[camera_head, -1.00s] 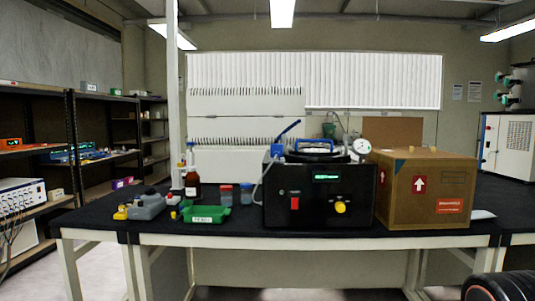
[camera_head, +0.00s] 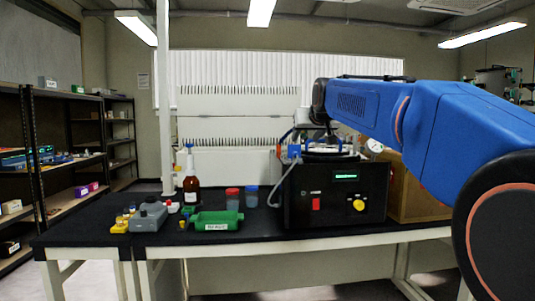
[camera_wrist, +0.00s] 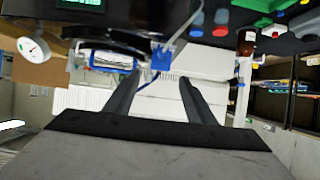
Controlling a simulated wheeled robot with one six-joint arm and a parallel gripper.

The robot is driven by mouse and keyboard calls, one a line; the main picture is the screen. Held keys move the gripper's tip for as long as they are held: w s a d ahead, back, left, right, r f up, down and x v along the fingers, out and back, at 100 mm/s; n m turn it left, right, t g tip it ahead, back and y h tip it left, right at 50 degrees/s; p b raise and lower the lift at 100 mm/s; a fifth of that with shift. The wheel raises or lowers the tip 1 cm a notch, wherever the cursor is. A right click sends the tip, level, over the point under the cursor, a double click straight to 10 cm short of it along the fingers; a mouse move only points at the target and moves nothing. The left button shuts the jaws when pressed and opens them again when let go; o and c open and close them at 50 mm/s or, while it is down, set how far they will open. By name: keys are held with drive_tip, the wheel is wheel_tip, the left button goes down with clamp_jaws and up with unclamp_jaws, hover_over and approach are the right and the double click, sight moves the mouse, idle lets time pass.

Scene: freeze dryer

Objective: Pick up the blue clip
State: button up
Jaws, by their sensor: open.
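A small blue block-like clip (camera_wrist: 161,57) shows in the wrist view at the back edge of the black freeze dryer, beside the hose. It also shows in the head view (camera_head: 294,151) at the dryer's upper left. A second blue part, a handle (camera_wrist: 113,60), lies across the dryer's top next to it; which of the two is the task's clip is not certain. My gripper (camera_wrist: 159,75) is open, its two dark fingers apart with nothing between them. The blue block appears just beyond the fingertips, apart from them. In the head view my arm hides part of the dryer's top.
The black freeze dryer (camera_head: 335,194) stands on the dark table (camera_head: 105,236). A cardboard box (camera_head: 417,197) stands close on its right. A green tray (camera_head: 217,221), a brown bottle (camera_head: 191,191) and a grey container (camera_head: 148,217) stand to its left. A dial gauge (camera_wrist: 34,47) sits near the box.

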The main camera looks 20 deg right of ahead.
approach(295, 150)
drive_tip(key=x, duration=0.4)
drive_tip(key=shift+w+f, duration=0.1)
drive_tip(key=shift+w, duration=0.2)
drive_tip(key=shift+x, duration=3.15)
drive_tip(key=shift+s+f, duration=0.1)
drive_tip(key=c, duration=0.8)
